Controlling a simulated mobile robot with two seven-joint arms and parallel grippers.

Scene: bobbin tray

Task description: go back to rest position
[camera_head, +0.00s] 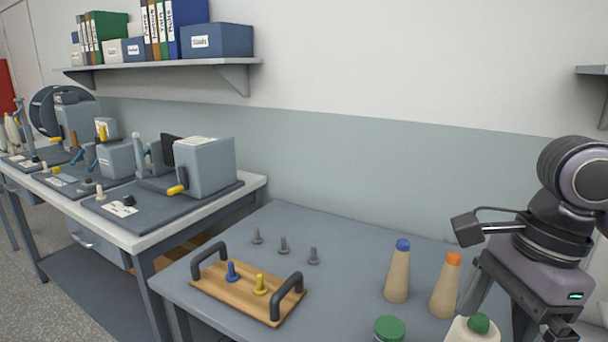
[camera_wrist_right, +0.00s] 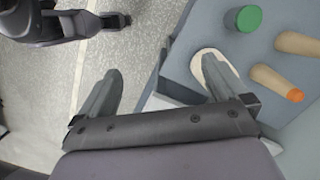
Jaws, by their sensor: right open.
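My right gripper (camera_wrist_right: 165,78) is open, with nothing between its fingers in the right wrist view. In the head view my right arm comes in at the right edge, with the gripper (camera_head: 512,315) low over the near right of the table (camera_head: 345,275). A dark arm end (camera_wrist_right: 113,21) at the upper left of the right wrist view seems to be my left gripper; its jaws are too unclear to read. The left gripper is not in the head view. A wooden tray (camera_head: 230,295) with two black handles holds a blue bobbin (camera_head: 232,272) and a yellow bobbin (camera_head: 260,285).
Three grey pegs (camera_head: 283,246) stand behind the tray. Cones with a blue top (camera_head: 398,272) and an orange top (camera_head: 445,287), a green-topped item (camera_head: 389,329) and a cream item (camera_head: 462,333) stand near my right gripper. A bench with machines (camera_head: 208,165) is at left.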

